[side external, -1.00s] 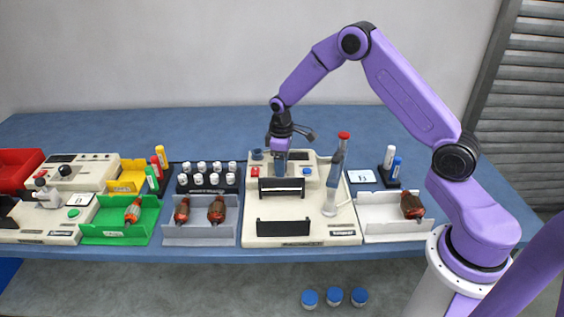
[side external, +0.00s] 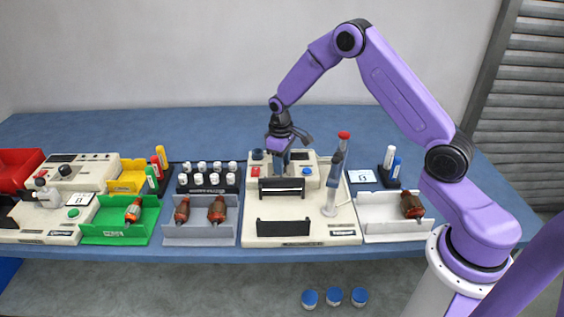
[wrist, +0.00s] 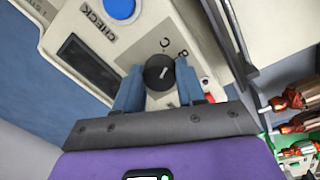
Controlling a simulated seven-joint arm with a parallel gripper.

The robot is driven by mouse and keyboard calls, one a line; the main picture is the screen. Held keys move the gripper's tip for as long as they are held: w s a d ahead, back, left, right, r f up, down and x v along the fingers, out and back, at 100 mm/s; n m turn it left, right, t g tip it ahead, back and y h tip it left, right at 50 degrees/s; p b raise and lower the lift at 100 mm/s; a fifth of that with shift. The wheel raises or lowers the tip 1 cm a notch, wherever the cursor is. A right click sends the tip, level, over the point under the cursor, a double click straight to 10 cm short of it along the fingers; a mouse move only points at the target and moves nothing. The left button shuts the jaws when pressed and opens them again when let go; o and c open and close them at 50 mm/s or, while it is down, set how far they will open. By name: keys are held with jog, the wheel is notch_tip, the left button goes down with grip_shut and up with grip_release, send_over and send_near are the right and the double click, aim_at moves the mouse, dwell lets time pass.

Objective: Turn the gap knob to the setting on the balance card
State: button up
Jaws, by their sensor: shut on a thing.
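The gap knob (wrist: 159,73) is black and round with a white pointer line. In the wrist view it sits between the two blue fingers of my gripper (wrist: 158,86), which are shut on it. The letters C and B show on the panel beside the knob. In the side view my gripper (side external: 281,160) points down at the back of the cream machine (side external: 260,209) and hides the knob. A small white card (side external: 361,176) lies right of the machine; its mark is too small to read surely. I cannot tell surely whether it is the balance card.
A blue button (wrist: 119,8) and the word CHECK are near the knob. A blue-gripped tool with a red top (side external: 338,170) stands upright at the machine's right. A grey tray (side external: 200,235) with armatures is left, a white tray (side external: 390,229) right. The back of the table is clear.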

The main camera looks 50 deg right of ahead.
jog(key=m, duration=0.5)
jog(key=shift+a+m, duration=0.1)
jog(key=shift+m, duration=0.3)
dwell(0.4)
jog(key=o, duration=1.1)
jog(key=shift+c, duration=0.2)
jog(key=shift+r, duration=0.1)
notch_tip(320, 180, up, 17)
jog(key=shift+a+r, duration=0.15)
jog(key=shift+a, duration=0.3)
jog(key=shift+w, duration=0.1)
